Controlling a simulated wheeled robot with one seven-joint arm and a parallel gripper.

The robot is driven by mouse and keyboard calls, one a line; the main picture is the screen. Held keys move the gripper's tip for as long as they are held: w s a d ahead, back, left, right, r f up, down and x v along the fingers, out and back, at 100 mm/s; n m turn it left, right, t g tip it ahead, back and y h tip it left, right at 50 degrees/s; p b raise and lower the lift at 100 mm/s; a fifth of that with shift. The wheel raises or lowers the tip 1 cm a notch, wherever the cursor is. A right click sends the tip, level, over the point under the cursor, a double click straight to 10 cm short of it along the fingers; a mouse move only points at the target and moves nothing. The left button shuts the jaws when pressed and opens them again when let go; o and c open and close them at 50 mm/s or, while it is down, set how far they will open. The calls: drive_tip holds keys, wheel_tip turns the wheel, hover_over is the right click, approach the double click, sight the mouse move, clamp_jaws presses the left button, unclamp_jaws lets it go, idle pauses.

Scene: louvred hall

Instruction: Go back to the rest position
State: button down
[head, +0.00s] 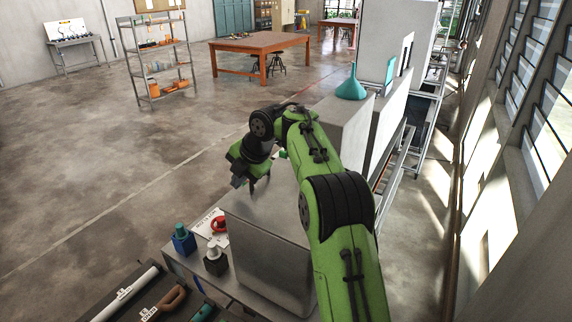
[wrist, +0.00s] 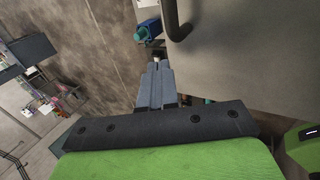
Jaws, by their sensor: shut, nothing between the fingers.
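My green and black arm reaches forward over a grey metal box-like cabinet (head: 268,250) in the head view. My gripper (head: 245,184) is at the cabinet's upper left edge, small and partly hidden by its own wrist. In the wrist view my gripper (wrist: 157,68) shows its fingers together, with nothing seen between them. The fingers lie beside a large grey surface with a dark curved handle (wrist: 178,22). A blue and teal object (wrist: 147,28) shows past the fingertips.
A counter left of the cabinet holds a blue container with a teal top (head: 183,240), a dark bottle (head: 215,260) and a red item (head: 219,224). A teal funnel (head: 351,86) stands on a grey block behind. A shelf rack (head: 155,60) and wooden table (head: 258,43) stand farther off. Open floor lies left.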

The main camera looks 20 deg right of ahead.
drive_tip(key=p+v, duration=0.3)
drive_tip(key=v, duration=0.9)
drive_tip(key=s+a+r+m+h+b, duration=0.1)
drive_tip(key=s+a+m+b, duration=0.1)
drive_tip(key=s+a+m, duration=0.45)
drive_tip(key=s+d+f+m+h+b, duration=0.1)
drive_tip(key=s+f+m, duration=0.3)
drive_tip(key=s, duration=0.5)
drive_tip(key=s+d+f+m+b, duration=0.1)
drive_tip(key=s+d+f+m, duration=0.1)
drive_tip(key=s+f+m, duration=0.3)
drive_tip(key=s+d+f+m+t+h+b, duration=0.1)
drive_tip(key=s+f+m, duration=0.3)
drive_tip(key=s+m, duration=0.6)
drive_tip(key=s+d+b, duration=0.1)
drive_tip(key=s, duration=0.3)
drive_tip(key=shift+d+f+h, duration=0.3)
drive_tip(key=shift+f, duration=0.1)
drive_tip(key=shift+s, duration=0.2)
